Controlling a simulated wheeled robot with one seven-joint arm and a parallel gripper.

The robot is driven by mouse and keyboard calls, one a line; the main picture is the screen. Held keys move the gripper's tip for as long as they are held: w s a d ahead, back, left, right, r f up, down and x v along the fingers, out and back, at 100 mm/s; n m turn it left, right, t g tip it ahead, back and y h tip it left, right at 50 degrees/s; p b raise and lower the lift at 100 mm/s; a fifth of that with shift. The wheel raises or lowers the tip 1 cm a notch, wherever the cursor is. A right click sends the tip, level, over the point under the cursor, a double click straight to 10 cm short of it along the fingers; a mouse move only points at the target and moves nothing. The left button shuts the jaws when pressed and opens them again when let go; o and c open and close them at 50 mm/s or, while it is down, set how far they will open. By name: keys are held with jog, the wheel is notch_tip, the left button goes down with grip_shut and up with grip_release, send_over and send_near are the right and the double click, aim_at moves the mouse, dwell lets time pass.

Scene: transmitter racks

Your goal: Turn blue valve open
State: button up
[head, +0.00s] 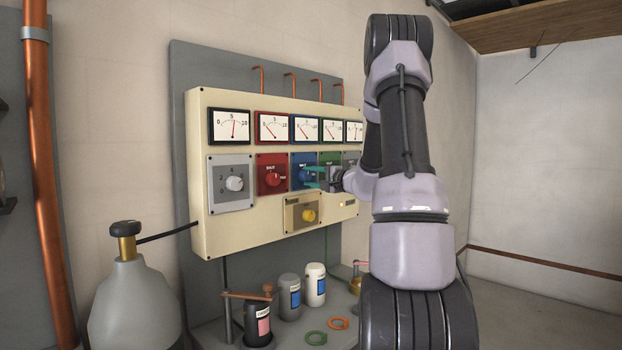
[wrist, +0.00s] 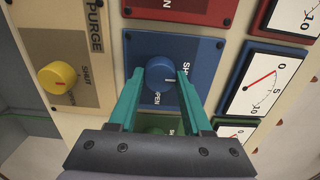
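The blue valve is a round blue knob on a blue square panel (wrist: 205,52) in the wrist view. The knob (wrist: 160,77) has a pale mark pointing right, towards the partly hidden "SH..." label; "OPEN" is printed below it. In the head view the blue knob (head: 305,175) is in the middle row of the cream control box. My gripper (wrist: 159,75) has its teal fingers apart, one on each side of the knob; whether they touch it I cannot tell. In the head view my gripper (head: 314,177) is at the blue panel, partly hidden by my arm.
A red valve panel (head: 271,174) is left of the blue one, a green one (wrist: 155,124) on its other side. A yellow purge knob (wrist: 57,78) sits below. Gauges line the top. Bottles, including a white one (head: 315,285), stand on the shelf underneath.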

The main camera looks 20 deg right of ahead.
grip_shut()
jog(key=m, duration=0.4)
jog(key=shift+m, duration=0.3)
jog(key=m, duration=0.4)
jog(key=shift+m, duration=0.3)
jog(key=m, duration=0.4)
jog(key=shift+m, duration=0.3)
jog(key=shift+f+m, duration=0.1)
jog(key=shift+m, duration=2)
